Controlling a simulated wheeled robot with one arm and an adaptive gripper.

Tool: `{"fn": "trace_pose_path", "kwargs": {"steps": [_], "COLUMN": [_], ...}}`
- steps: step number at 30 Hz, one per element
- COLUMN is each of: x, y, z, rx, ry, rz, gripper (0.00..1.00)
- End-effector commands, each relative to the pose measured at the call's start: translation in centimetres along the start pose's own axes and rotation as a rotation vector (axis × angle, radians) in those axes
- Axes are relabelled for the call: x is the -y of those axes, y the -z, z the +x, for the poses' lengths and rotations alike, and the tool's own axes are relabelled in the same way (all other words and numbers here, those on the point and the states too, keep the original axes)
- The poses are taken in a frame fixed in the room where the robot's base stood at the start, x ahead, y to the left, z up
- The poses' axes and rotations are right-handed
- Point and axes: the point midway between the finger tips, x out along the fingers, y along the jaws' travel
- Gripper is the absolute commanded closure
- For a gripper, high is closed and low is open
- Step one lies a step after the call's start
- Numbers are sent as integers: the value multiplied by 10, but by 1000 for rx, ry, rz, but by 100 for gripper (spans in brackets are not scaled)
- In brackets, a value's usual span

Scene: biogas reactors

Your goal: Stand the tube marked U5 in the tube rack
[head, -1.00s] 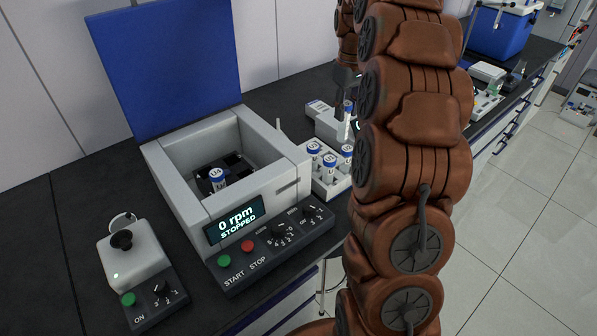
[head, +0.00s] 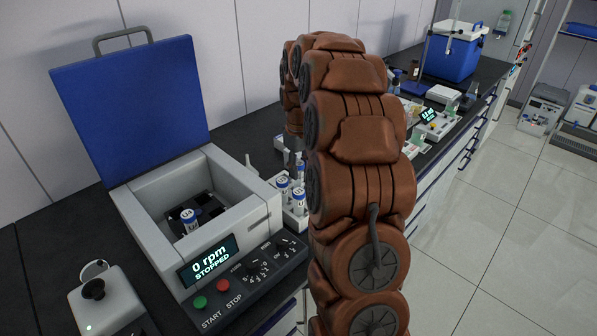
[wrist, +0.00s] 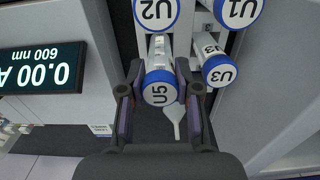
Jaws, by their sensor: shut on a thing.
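The tube marked U5 (wrist: 160,86), with a blue-ringed white cap, is between the fingers of my gripper (wrist: 160,98) in the wrist view. My gripper is shut on it. The white tube rack (head: 295,222) stands right of the centrifuge in the head view, partly hidden by my arm. Tubes marked U2 (wrist: 157,10), U1 (wrist: 238,10) and U3 (wrist: 220,70) stand in it. U5 appears beside U2 and left of U3 in the wrist view. Whether its lower end is in a rack hole is hidden.
The open centrifuge (head: 205,205) with a raised blue lid (head: 130,105) is close left of the rack; a capped tube (head: 189,221) sits inside. A device with a 600 nm display (wrist: 40,68) is close left of my gripper in the wrist view. Floor lies right of the bench.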

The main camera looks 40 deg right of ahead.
Motion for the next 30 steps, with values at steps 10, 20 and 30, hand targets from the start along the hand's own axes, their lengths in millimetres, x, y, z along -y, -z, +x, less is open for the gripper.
{"fn": "trace_pose_path", "kwargs": {"steps": [10, 20, 30], "x": [0, 0, 0], "y": [0, 0, 0], "z": [21, 24, 21], "rx": [0, 1, 1], "ry": [0, 0, 0], "rz": [0, 0, 0], "gripper": [96, 57, 57]}}
